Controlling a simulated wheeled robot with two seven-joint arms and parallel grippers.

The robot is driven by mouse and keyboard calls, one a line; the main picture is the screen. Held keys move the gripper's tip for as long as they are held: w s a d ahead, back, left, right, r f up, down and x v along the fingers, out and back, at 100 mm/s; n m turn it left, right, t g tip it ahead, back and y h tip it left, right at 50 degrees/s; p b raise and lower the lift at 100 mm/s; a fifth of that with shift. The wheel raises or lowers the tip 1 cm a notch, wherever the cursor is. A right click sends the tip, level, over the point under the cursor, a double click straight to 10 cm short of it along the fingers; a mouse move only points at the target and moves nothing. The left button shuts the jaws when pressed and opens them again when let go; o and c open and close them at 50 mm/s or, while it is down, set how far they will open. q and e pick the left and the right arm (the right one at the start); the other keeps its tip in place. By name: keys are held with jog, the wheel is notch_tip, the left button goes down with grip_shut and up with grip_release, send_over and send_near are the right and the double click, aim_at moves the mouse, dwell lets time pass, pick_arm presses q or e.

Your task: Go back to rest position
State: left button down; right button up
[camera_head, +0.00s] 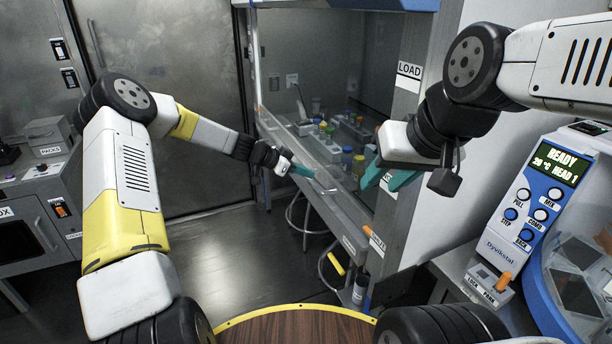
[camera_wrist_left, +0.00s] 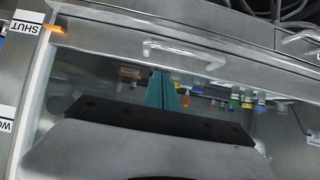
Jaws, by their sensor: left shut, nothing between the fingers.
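My left arm reaches forward from the left in the head view. Its gripper (camera_head: 303,170) with teal fingers is in front of the glass-fronted cabinet, close to its front edge. In the left wrist view the teal fingers (camera_wrist_left: 162,90) are together with nothing between them. My right arm comes in from the right in the head view. Its gripper (camera_head: 386,178) has teal fingers that stand apart, beside the pillar with the LOAD label, with no object visible between them.
The glass-fronted cabinet (camera_head: 300,60) holds several small bottles. Its handle (camera_wrist_left: 185,52) shows in the left wrist view. A blue-and-white machine (camera_head: 515,215) reading READY stands at right. A bench (camera_head: 45,200) stands at left. The floor (camera_head: 225,250) between is clear.

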pick_arm(q)
jog(key=v, duration=0.7)
jog(key=s+a+r+n+y, duration=0.2)
jog(key=s+r+y, duration=0.1)
jog(key=s+r, duration=0.55)
jog(key=s+a+r+n+y, duration=0.25)
jog(key=s+r, duration=0.25)
jog(key=s, duration=0.6)
jog(key=s+a+r+n+t+y, duration=0.1)
jog(key=s+a+r+n, duration=0.1)
jog(key=s, duration=0.7)
jog(key=s+a+r+n+t+y, duration=0.1)
jog(key=s+a+r+n, duration=0.2)
jog(key=s+n, duration=0.3)
jog(key=s+a, duration=0.1)
jog(key=s, duration=0.2)
jog(key=shift+a+y, duration=0.25)
jog(key=shift+y, duration=0.1)
